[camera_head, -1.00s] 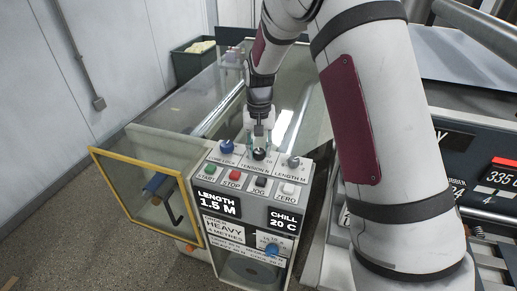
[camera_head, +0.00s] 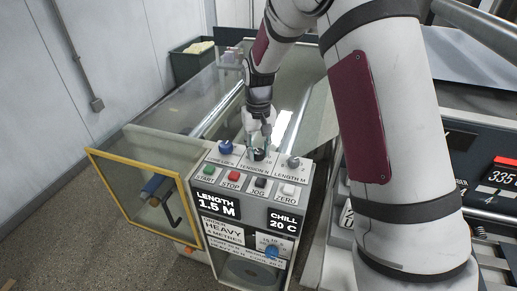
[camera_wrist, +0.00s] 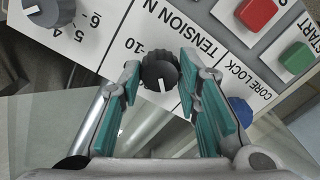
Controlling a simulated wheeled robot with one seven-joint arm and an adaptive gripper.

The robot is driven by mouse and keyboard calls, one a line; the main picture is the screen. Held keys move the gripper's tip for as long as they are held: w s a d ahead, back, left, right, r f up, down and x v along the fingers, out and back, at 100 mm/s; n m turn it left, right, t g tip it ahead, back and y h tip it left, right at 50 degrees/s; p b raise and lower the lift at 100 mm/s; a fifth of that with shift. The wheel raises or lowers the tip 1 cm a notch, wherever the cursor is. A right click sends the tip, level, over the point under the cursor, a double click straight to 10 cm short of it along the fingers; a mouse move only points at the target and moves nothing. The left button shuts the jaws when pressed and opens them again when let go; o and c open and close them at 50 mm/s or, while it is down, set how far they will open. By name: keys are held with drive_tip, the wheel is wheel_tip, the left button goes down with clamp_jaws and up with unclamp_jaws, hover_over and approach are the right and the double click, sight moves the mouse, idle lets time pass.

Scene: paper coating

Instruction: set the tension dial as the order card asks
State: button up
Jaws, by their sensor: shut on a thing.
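In the head view my gripper (camera_head: 258,144) comes down on the dial from behind. The order card (camera_head: 223,231) on the panel front reads HEAVY and 4 METRES.
The blue core lock knob (camera_head: 226,147) and the grey length knob (camera_head: 293,162) flank the dial closely. START, STOP, JOG and ZERO buttons lie in front. A yellow-framed clear guard (camera_head: 147,197) stands at left. Glass covers the machine behind.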

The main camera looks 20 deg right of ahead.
sight(258, 151)
drive_tip(key=o, duration=1.1)
drive_tip(key=shift+o, duration=0.2)
wheel_tip(258, 151, up, 12)
drive_tip(key=s+r+t, duration=0.3)
drive_tip(key=s+r, duration=0.9)
drive_tip(key=s, duration=0.4)
drive_tip(key=s+f+t, duration=0.1)
drive_tip(key=s+t, duration=0.1)
drive_tip(key=s, duration=1.2)
drive_tip(key=shift+f+t, duration=0.15)
drive_tip(key=shift+t, duration=0.15)
